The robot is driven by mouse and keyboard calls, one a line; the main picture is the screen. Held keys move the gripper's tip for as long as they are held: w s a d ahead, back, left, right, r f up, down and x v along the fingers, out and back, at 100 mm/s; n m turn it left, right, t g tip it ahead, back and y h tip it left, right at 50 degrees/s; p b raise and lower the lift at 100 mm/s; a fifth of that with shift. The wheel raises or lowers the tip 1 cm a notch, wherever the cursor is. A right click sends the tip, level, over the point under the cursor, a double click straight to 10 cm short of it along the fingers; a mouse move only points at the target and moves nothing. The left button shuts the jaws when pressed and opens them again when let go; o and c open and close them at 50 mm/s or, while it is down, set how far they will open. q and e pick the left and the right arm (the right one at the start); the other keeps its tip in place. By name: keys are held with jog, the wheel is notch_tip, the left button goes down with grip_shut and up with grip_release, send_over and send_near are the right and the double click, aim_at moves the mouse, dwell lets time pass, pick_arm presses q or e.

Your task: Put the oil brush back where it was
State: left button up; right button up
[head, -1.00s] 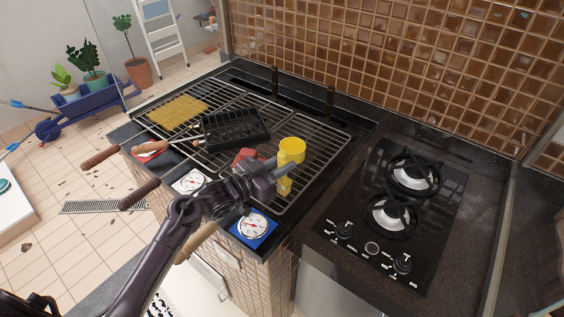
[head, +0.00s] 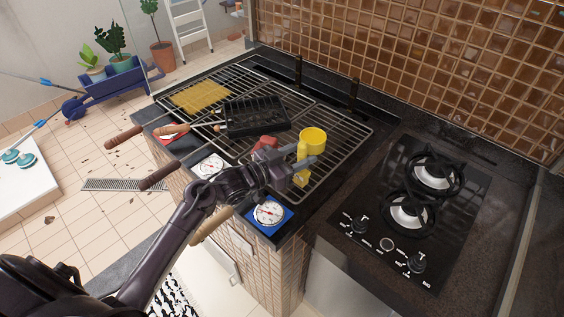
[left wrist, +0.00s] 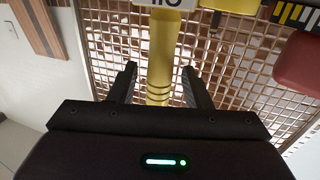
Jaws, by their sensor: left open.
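The yellow oil brush (left wrist: 161,60), with a ringed handle and a partly visible white label, stands out in the left wrist view. Its handle lies between my open left fingers (left wrist: 158,72), with visible gaps on both sides. In the head view my left gripper (head: 306,166) is at the yellow parts over the near right of the grill. A yellow cup-like part (head: 313,138) shows beyond it and a small yellow piece (head: 301,179) below it. The fingers hide how these join. My right gripper is not in view.
The grill rack (head: 345,125) carries a black grill basket (head: 256,116), yellow food (head: 201,96) and a red item (head: 265,143). A blue-backed dial (head: 270,213) is on the front below my gripper. A gas hob (head: 440,215) is at right.

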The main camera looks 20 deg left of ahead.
pick_arm(q)
jog(key=b+v, duration=0.2)
jog(key=v, duration=0.9)
jog(key=shift+s+b, duration=0.15)
jog(key=shift+b, duration=0.2)
